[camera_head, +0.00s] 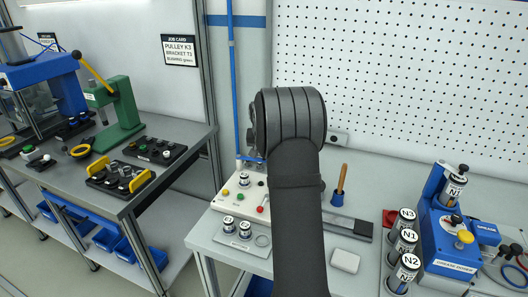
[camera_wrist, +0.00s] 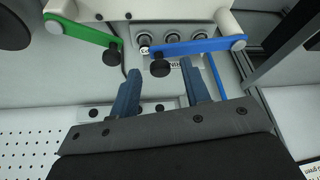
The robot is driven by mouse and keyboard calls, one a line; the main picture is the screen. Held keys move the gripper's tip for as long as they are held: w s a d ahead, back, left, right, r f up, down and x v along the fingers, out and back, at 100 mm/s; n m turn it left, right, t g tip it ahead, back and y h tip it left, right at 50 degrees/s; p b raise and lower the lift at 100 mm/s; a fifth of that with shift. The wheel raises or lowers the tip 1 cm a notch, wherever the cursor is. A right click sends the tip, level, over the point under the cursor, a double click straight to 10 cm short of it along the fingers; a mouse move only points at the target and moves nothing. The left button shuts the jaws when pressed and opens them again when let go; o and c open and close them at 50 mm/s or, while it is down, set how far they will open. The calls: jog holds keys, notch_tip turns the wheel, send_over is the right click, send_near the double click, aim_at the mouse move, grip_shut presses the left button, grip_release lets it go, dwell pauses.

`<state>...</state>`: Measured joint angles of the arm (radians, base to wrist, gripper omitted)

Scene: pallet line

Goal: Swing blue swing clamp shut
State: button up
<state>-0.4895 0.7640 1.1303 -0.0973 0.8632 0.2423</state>
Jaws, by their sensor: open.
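The blue swing clamp (camera_wrist: 205,46) is a blue arm in the wrist view. It runs from a pivot at upper right to a free end with a black knob. A green swing clamp (camera_wrist: 85,32) with its own black knob is at upper left. My gripper (camera_wrist: 160,67) is open and empty; its two blue-grey fingers appear either side of the blue clamp's knob. I cannot tell the gap in depth. Behind the blue arm is a pale labelled block (camera_wrist: 185,60) with round dark-centred sockets. In the head view my arm hides the clamps and my gripper.
In the head view, a white control box (camera_head: 236,190) with coloured buttons stands left of my arm. A pale block (camera_head: 345,261) lies near the bench front.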

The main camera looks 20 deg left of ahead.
grip_shut()
jog(key=shift+s, duration=0.1)
jog(key=shift+s+a+m+g+h, duration=0.2)
jog(key=shift+s+a+m+h, duration=0.6)
jog(key=shift+s+m, duration=1.05)
jog(key=shift+s+a+m+g+h, duration=0.2)
jog(key=shift+s+a+m+h, duration=0.85)
jog(key=shift+m, duration=1.3)
jog(key=shift+s+a+m+g+h, duration=0.2)
jog(key=shift+s+a+m+h, duration=0.4)
jog(key=shift+s+m, duration=1.3)
jog(key=shift+w, duration=0.15)
